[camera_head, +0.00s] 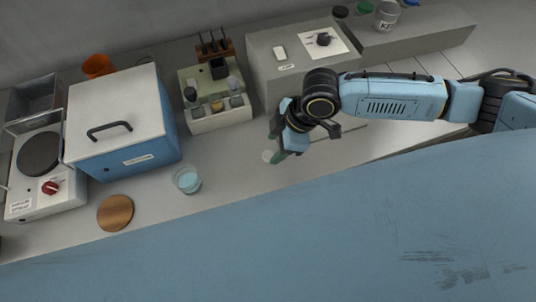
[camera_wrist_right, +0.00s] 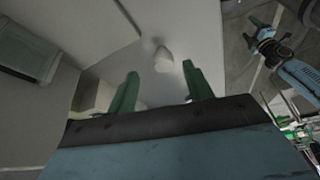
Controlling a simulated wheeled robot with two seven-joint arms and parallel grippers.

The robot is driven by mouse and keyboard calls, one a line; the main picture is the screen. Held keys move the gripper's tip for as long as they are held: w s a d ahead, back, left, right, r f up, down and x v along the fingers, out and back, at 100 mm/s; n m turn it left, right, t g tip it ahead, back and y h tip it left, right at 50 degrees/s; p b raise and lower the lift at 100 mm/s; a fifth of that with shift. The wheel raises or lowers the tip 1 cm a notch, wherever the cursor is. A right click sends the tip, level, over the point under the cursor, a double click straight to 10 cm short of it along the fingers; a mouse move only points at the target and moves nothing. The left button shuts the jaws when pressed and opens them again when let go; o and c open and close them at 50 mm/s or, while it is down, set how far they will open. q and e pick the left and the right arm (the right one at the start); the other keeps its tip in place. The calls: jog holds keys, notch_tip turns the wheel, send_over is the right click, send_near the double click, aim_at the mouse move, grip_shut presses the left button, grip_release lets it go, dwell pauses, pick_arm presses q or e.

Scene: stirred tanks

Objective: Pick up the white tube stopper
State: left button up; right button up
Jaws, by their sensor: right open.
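The white tube stopper (camera_head: 267,156) is a small pale piece on the grey bench top, beside the fingertips of my right gripper (camera_head: 275,143). In the right wrist view the stopper (camera_wrist_right: 163,59) is a rounded white piece beyond the two green fingers, roughly between them in the picture. My right gripper (camera_wrist_right: 160,85) is open, with nothing between its fingers. No contact with the stopper shows. In the right wrist view a blue arm with small green fingers, seemingly my left gripper (camera_wrist_right: 265,30), is at the upper right; its opening is unclear.
Behind are a blue box with a white lid (camera_head: 112,95), a hotplate (camera_head: 40,155), a bottle rack (camera_head: 215,118) and a grey raised block (camera_head: 290,60). The bench around the stopper is clear.

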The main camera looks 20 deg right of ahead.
jog(key=x, duration=0.4)
jog(key=shift+s+a+f, duration=0.2)
jog(key=shift+a+f, duration=0.05)
jog(key=c, duration=1)
jog(key=shift+r, duration=0.1)
jog(key=shift+c, duration=0.2)
